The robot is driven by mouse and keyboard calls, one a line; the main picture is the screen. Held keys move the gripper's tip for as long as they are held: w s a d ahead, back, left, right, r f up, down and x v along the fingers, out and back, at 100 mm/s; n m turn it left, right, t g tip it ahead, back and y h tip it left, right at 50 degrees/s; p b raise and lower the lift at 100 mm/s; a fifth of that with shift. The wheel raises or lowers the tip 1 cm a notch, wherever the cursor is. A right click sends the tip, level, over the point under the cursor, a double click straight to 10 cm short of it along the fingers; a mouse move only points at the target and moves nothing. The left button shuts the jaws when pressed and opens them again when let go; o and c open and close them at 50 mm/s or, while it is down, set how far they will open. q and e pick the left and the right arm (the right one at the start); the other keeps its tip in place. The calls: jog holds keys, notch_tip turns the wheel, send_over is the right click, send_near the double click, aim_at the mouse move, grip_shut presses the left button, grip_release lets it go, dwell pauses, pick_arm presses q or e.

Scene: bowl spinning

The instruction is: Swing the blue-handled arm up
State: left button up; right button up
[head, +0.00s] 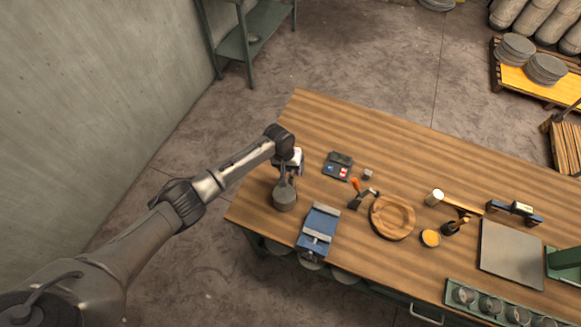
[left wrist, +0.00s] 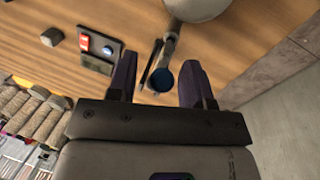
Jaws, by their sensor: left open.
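The swing arm is a thin grey bar with a round blue handle (left wrist: 162,79) at its end, seen in the left wrist view. It runs up to a round grey body (left wrist: 197,6), which shows as a grey drum (head: 285,198) near the table's left edge in the head view. My left gripper (left wrist: 158,73) is open, and in the wrist view its two dark fingers show on either side of the blue handle. I cannot tell whether they touch it. In the head view my left gripper (head: 288,168) hangs over the bar and hides the handle. My right gripper is not in view.
A switch box (head: 338,166) with red and blue switches stands just right of the gripper. A blue clamp-like fixture (head: 319,228) is in front of the drum. A wooden round dish (head: 393,218) and small tools lie further right. The table's far side is clear.

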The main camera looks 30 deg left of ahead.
pick_arm(q)
jog(key=shift+c, duration=0.7)
grip_shut()
jog(key=shift+w+r+g+b, duration=0.45)
jog(key=shift+w+r+g, duration=0.1)
jog(key=shift+g, duration=0.25)
jog(key=w+g+b, duration=0.1)
jog(key=b, duration=0.3)
jog(key=w+r+g+b, duration=0.1)
jog(key=g+b, duration=0.1)
jog(key=b, duration=0.1)
jog(key=w+g+b, duration=0.1)
jog(key=b, duration=0.3)
jog(key=shift+a+r+n+g+h+b, duration=0.15)
jog(key=shift+r+n+g+h+b, duration=0.15)
jog(key=shift+r+n+h+b, duration=0.1)
jog(key=shift+w+r+g+b, duration=0.3)
jog(key=shift+b, duration=1.3)
